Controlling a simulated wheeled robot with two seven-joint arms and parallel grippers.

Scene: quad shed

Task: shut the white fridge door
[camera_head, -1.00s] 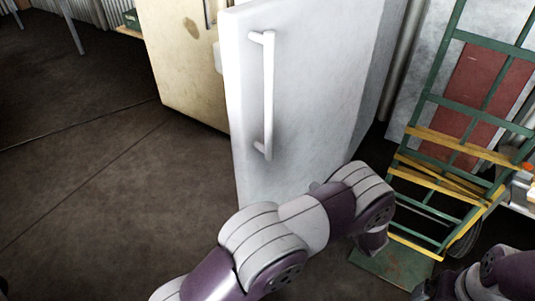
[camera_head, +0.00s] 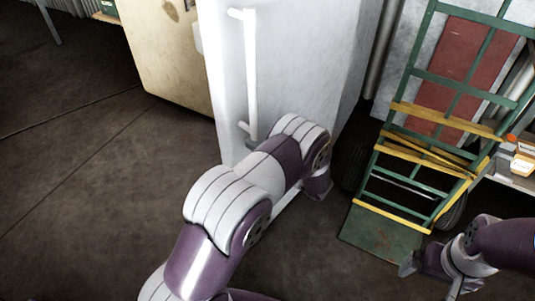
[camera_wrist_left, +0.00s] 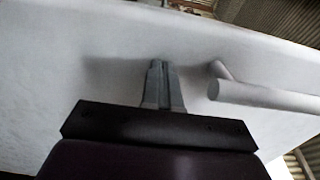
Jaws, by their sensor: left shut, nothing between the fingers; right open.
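The white fridge door (camera_head: 292,68) stands upright at the upper centre of the head view, with its vertical bar handle (camera_head: 251,75) near its left edge. In the left wrist view, the door (camera_wrist_left: 60,65) fills most of the picture. My left gripper (camera_wrist_left: 163,64) is shut and empty, its fingertips at or very near the door face. The handle (camera_wrist_left: 265,96) is just to the right of the fingers, not between them. In the head view my left arm hides this gripper and the door's lower part. I cannot tell the door's gap. My right gripper (camera_head: 430,278) is open and empty at lower right.
A cream, stained cabinet (camera_head: 168,60) stands left of the fridge. A green and yellow hand truck (camera_head: 420,150) stands to the right, its plate (camera_head: 380,238) on the floor. A shelf with small boxes (camera_head: 515,160) is at far right. The floor (camera_head: 80,170) at left is clear.

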